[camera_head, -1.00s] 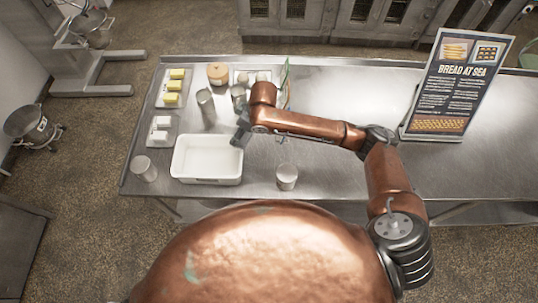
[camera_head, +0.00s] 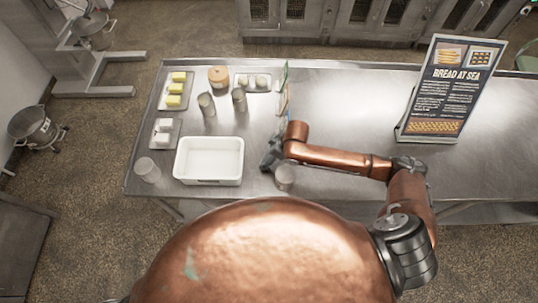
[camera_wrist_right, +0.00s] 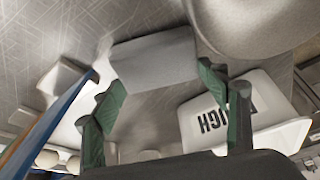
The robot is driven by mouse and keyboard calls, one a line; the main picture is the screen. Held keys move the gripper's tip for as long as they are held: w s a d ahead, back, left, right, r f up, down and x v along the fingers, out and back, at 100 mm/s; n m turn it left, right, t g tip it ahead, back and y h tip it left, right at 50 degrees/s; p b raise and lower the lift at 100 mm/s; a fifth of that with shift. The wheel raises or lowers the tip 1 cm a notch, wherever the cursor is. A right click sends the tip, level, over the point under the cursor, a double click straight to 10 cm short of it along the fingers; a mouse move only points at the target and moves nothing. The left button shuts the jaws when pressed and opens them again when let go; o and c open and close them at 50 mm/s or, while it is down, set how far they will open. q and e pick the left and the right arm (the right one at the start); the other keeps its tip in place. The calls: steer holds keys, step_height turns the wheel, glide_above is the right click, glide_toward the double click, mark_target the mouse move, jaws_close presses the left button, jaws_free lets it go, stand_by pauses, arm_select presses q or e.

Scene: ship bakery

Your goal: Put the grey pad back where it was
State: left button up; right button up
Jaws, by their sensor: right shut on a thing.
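The grey pad (camera_wrist_right: 155,60) shows in the right wrist view as a flat grey block between the green-lined fingers of my right gripper (camera_wrist_right: 160,84), which is shut on it. In the head view my right gripper (camera_head: 269,158) is low over the steel table, between the white bin and a metal tin; the pad cannot be told apart from the gripper there. Whether the pad touches the table is unclear. My left gripper is not in view.
The white bin (camera_head: 177,165), marked with lettering, stands left of my gripper, and a metal tin (camera_head: 285,178) close in front. A thin upright card (camera_head: 283,88) stands behind it. Trays, tins and a jar (camera_head: 218,75) fill the back left. The table right of my arm is mostly clear.

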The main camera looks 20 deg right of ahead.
steer(key=shift+f, duration=0.2)
steer(key=o, duration=1)
steer(key=v, duration=1.2)
steer(key=shift+b, duration=0.4)
steer(key=shift+w+a, duration=0.1)
